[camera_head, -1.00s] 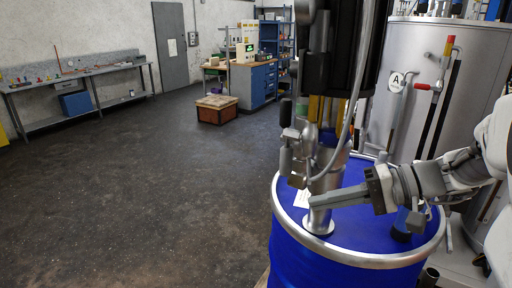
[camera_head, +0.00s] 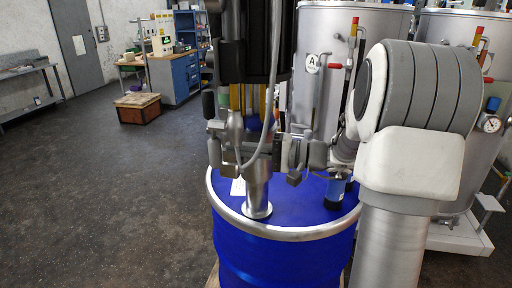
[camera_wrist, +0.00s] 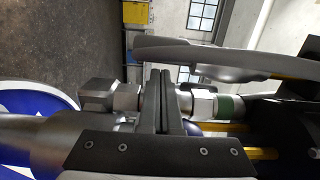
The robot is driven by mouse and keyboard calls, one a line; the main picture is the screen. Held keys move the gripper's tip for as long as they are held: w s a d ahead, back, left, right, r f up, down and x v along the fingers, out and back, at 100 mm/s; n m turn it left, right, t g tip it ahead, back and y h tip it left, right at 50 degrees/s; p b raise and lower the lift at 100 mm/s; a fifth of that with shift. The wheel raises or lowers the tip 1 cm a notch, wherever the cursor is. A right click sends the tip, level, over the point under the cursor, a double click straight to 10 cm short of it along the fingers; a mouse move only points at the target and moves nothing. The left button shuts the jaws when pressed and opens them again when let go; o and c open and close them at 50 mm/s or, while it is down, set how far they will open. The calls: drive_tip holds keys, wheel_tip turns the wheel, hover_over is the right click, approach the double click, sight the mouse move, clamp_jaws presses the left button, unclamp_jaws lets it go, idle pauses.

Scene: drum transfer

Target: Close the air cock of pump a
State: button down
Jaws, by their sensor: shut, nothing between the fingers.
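The drum pump stands upright in the blue drum (camera_head: 285,258), with a dark motor (camera_head: 268,45) above a silver tube (camera_head: 257,190). My gripper (camera_head: 243,160) reaches in from the right, fingers at the pump beside these fittings. In the wrist view its shut fingers (camera_wrist: 163,100) stand at a metal fitting (camera_wrist: 112,97) and a green-banded connector (camera_wrist: 228,107); contact is unclear.
A second tank (camera_head: 465,55) with a gauge (camera_head: 490,123) is at right. The floor at left is clear up to an orange crate (camera_head: 138,108).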

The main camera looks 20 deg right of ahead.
drive_tip(key=shift+w+a, duration=0.35)
drive_tip(key=shift+a, duration=0.25)
